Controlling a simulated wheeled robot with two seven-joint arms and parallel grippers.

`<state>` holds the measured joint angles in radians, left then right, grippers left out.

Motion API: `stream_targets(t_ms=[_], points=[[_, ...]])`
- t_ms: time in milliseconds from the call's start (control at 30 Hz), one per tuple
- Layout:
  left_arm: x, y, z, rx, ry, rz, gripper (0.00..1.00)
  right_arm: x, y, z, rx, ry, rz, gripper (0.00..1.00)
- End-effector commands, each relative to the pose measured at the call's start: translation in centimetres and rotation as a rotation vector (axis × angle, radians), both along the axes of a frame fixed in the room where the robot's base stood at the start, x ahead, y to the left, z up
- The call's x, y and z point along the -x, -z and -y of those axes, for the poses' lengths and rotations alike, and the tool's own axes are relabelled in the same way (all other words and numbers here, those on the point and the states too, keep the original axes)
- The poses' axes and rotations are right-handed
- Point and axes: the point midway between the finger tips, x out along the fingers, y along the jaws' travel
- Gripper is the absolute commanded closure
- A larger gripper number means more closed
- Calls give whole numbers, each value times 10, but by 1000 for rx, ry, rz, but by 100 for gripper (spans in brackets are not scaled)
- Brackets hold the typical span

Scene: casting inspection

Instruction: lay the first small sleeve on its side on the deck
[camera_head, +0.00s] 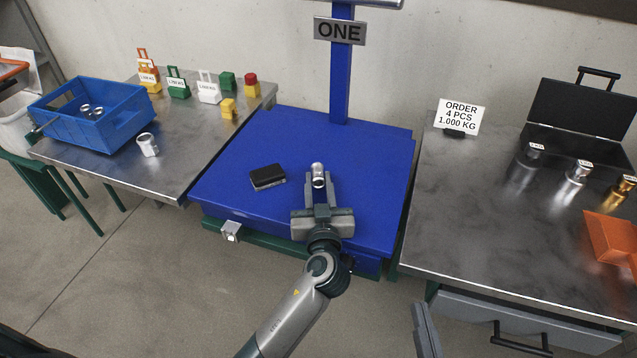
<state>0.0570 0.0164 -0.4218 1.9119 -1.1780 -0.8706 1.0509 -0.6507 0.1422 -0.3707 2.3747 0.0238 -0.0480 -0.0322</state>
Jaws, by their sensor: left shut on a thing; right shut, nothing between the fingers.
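A small silvery sleeve (318,170) is between the fingertips of my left gripper (320,186), which is shut on it. The gripper reaches in from the front over the blue deck (365,155). The sleeve appears to lie lengthwise, pointing away from me, over the middle of the deck. I cannot tell whether it touches the deck. My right gripper (426,330) shows only partly at the bottom edge, in front of the right table, shut and empty.
A black block (267,177) lies on the deck left of the sleeve. A blue crate (122,131) with metal parts and a larger sleeve (148,145) are on the left table. The right table holds an order sign (461,116), several weights and an orange tray (610,236). The deck's right side is clear.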

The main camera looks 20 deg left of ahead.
Motion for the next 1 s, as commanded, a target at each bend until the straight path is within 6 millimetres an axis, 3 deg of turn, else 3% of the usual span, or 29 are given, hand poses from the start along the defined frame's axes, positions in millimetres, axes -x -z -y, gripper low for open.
stream_targets(t_ms=[800,833,900,1000], points=[[0,4,0,0,0,1,100,0,5,0,1,0,-2,100],[0,4,0,0,0,1,72,0,5,0,1,0,-2,100],[0,3,0,0,0,1,55,0,4,0,1,0,-2,100],[0,3,0,0,0,1,52,0,4,0,0,0,-1,100]])
